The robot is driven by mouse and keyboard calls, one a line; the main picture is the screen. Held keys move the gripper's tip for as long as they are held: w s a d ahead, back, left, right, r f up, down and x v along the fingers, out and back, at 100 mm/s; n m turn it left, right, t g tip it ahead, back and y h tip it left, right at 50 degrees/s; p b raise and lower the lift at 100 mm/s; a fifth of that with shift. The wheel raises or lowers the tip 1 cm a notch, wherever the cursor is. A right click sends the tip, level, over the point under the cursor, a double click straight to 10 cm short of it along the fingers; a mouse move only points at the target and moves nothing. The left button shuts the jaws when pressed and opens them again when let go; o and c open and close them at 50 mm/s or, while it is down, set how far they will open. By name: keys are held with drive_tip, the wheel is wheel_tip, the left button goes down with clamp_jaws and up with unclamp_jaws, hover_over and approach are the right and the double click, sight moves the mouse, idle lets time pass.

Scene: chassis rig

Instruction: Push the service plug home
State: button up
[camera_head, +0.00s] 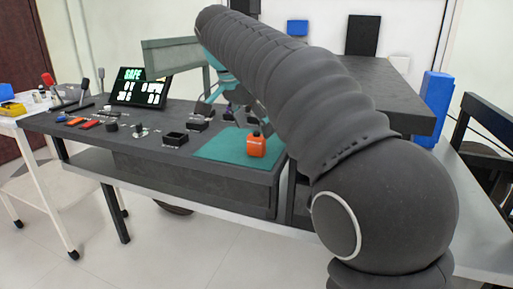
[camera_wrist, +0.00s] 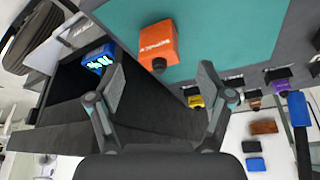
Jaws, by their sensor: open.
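Dark connectors with yellow (camera_wrist: 195,101), brown (camera_wrist: 254,103) and purple (camera_wrist: 281,89) parts line the right of the wrist view.
A display (camera_head: 138,87) reading SAFE stands on the dark bench (camera_head: 90,140). Black fixtures (camera_head: 175,138) and several coloured pieces lie on its left part. A blue block (camera_head: 434,108) stands at the right. A white cart (camera_head: 20,122) is at the far left.

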sight(256, 131)
drive_tip(key=shift+x, duration=1.5)
drive_tip(key=c, duration=1.3)
drive_tip(key=shift+o, duration=0.2)
drive_tip(key=shift+r, duration=0.15)
